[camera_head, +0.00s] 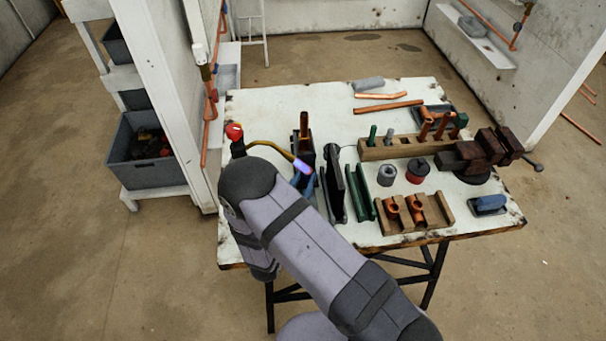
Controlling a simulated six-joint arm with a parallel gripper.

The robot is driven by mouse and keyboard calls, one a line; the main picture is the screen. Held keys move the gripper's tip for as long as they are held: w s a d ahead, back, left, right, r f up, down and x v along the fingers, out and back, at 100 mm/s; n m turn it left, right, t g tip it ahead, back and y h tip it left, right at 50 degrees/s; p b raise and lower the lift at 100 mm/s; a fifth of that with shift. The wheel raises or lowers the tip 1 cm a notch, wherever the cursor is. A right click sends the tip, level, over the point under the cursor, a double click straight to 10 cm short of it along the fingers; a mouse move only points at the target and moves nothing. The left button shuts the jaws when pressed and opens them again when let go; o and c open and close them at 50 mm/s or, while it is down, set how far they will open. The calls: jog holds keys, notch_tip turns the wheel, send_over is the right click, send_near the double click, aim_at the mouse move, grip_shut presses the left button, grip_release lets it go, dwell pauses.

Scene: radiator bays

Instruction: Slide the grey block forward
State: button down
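A grey, rounded block-like thing (368,84) lies near the back edge of the white table (275,112), behind the copper pipes. It is small in view, and I cannot be sure that it is the grey block. Dark upright plates (335,187) stand near the table's middle, beside green ones (358,192). My grey arm crosses the front of the table and covers its front left part. I cannot make out my gripper; my arm hides that area. Small blue parts (309,186) show just beyond my arm, and I cannot tell what they belong to.
A torch with a red knob (235,132) and curved brass tube stands at the left. A wooden rack (400,150), a notched wooden holder (430,212), a dark vise (485,150) and a blue-topped item (488,204) fill the right. The back left of the table is clear.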

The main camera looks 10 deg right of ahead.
jog(key=s, duration=0.7)
jog(key=shift+s, duration=0.2)
jog(key=c, duration=1.5)
grip_release()
jog(key=shift+s, duration=0.1)
jog(key=shift+v, duration=3.55)
